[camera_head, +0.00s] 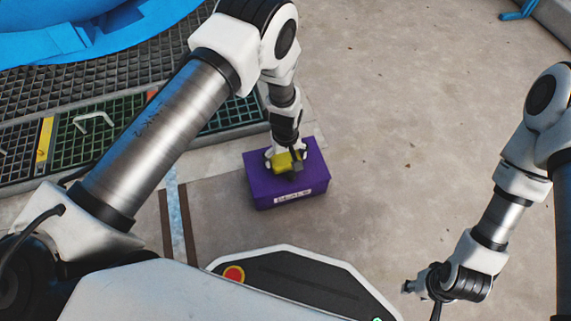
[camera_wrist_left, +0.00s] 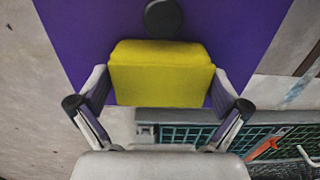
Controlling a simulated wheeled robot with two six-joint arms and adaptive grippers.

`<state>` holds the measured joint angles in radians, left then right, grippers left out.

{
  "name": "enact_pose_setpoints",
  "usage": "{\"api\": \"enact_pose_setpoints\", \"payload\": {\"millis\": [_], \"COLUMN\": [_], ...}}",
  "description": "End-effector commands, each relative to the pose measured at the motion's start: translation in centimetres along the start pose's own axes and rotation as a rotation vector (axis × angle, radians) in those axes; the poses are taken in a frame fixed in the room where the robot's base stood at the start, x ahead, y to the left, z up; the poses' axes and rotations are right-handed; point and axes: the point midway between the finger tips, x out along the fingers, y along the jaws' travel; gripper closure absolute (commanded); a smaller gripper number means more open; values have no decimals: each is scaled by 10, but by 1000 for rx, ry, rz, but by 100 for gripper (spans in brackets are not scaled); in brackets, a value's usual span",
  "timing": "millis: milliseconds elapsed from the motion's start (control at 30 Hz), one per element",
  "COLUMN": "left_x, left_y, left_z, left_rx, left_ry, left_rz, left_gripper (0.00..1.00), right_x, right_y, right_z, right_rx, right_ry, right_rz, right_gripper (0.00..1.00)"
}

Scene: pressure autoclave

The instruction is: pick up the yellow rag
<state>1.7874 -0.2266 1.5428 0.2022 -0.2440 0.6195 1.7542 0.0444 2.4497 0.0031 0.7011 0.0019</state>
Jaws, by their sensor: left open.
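The yellow rag (camera_head: 283,162) is a folded, block-like pad on top of a purple box (camera_head: 290,187) with a white label on its front. My left gripper (camera_head: 287,156) reaches down over the box from above. In the left wrist view, the rag (camera_wrist_left: 161,72) lies between the two spread fingers of the left gripper (camera_wrist_left: 160,88). Gaps show at both sides of the rag, though contact at its edges is hard to judge. My right gripper (camera_head: 422,290) is at the lower right, away from the box; its fingers are too unclear to read.
A dark round object (camera_wrist_left: 163,17) is on the purple box beside the rag. Metal grating (camera_head: 110,85) lies left of the box, with a yellow strip and loose tools on green mesh. Large blue equipment (camera_head: 90,30) stands at the upper left. The concrete floor to the right is mostly clear.

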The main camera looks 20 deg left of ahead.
Motion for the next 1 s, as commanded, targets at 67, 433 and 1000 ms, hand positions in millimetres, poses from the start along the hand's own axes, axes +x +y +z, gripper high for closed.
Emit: {"api": "enact_pose_setpoints", "payload": {"millis": [67, 433, 1000], "left_x": [-2, -2, -99], "left_y": [0, 0, 0], "left_z": [0, 0, 0], "left_rx": [0, 0, 0], "left_ry": [1, 0, 1], "left_rz": [0, 0, 0], "left_gripper": [0, 42, 42], "right_x": [-2, -2, -62], "right_y": [0, 0, -1], "right_z": [0, 0, 2], "right_rx": [0, 0, -9], "right_ry": [1, 0, -6], "right_rz": [0, 0, -1], "right_gripper": [60, 60, 60]}}
